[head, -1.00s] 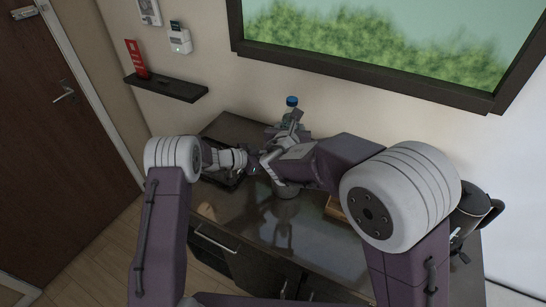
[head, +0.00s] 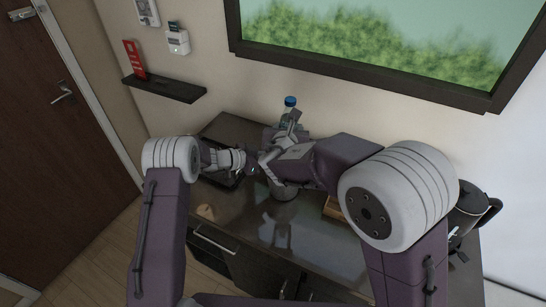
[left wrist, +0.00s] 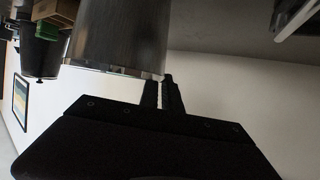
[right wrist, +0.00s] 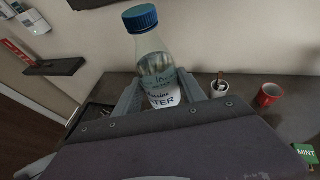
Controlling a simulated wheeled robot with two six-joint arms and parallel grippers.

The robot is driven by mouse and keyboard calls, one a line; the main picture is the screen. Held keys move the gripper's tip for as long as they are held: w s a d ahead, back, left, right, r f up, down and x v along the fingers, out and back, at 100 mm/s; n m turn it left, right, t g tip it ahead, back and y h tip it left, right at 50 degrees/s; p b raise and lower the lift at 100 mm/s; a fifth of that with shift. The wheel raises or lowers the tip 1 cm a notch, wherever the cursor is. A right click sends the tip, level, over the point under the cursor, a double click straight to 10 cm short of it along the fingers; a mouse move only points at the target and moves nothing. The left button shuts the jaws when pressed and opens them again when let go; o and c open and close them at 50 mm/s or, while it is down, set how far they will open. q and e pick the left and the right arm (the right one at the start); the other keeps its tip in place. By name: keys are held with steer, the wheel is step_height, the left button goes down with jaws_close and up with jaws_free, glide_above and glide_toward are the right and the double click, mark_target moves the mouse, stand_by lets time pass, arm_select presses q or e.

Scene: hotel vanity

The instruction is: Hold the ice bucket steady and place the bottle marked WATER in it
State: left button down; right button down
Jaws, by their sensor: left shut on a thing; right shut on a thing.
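The bottle also shows in the head view (head: 290,103), above the counter near the back wall. My right gripper is shut on it. The metallic ice bucket (left wrist: 122,35) fills the top of the left wrist view, with my left gripper (left wrist: 163,92) shut at its rim.
The dark glossy counter (head: 315,240) is clear in front. A dark tray (head: 218,180) lies at left, a wooden box (head: 333,208) and black kettle (head: 470,205) at right. The right wrist view shows a red mug (right wrist: 269,96), a small cup (right wrist: 219,89) and a green MINT box (right wrist: 307,153).

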arm_select(q)
steer(key=shift+s+f, duration=0.1)
steer(key=shift+f, duration=0.1)
stand_by(0.4)
steer(key=shift+f, duration=0.1)
arm_select(e)
step_height(320, 180, down, 13)
stand_by(1.4)
steer(key=c, duration=0.7)
jaws_free()
arm_select(q)
steer(key=shift+s, duration=0.1)
arm_select(e)
steer(key=shift+o, duration=0.5)
steer(key=shift+s, duration=0.1)
steer(key=v, duration=1.2)
